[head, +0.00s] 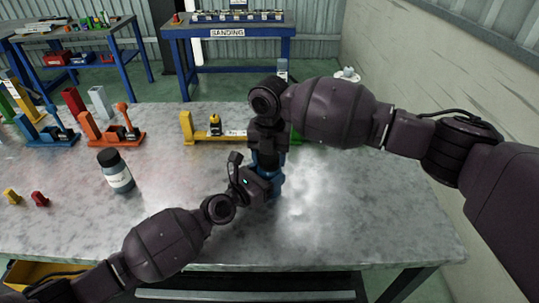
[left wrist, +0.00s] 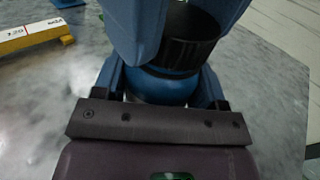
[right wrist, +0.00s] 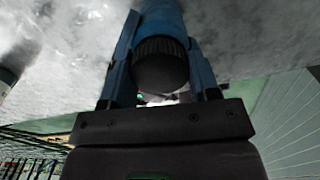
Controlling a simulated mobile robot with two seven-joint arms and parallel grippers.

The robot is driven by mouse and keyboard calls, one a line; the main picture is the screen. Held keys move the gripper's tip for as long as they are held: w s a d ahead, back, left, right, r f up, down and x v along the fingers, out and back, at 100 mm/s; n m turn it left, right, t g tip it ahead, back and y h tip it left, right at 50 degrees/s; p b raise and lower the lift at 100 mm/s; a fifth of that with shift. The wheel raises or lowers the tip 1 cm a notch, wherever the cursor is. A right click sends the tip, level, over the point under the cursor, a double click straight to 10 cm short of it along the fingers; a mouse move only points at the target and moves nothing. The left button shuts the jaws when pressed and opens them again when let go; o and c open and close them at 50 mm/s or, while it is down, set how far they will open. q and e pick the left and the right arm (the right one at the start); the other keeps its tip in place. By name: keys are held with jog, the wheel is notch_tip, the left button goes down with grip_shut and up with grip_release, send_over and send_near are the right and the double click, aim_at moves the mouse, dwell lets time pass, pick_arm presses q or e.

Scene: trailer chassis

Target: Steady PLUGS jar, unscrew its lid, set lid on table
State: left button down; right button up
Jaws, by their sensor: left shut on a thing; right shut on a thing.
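A blue jar (head: 275,187) stands on the grey table (head: 350,215), mostly hidden by my grippers; no label can be read. My left gripper (head: 266,184) is shut around the jar's body from the near left. In the left wrist view the blue body (left wrist: 160,88) sits between its fingers. My right gripper (head: 268,157) comes from above and is shut on the black ribbed lid (right wrist: 160,63). The lid also shows in the left wrist view (left wrist: 188,42), at the top of the jar. I cannot tell how far it is turned.
A second dark jar (head: 116,171) with a black lid and pale label stands left. Behind are an orange fixture (head: 112,133), a blue one (head: 46,131) and a yellow gauge stand (head: 213,133). Small yellow and red pieces (head: 39,199) lie far left. The table's right side is clear.

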aim_at(270, 157)
jog(key=shift+r, duration=0.3)
dwell(0.4)
jog(key=shift+r, duration=0.7)
jog(key=shift+r, duration=0.1)
jog(key=shift+r, duration=2)
pick_arm(q)
jog(key=shift+c, duration=0.5)
grip_release()
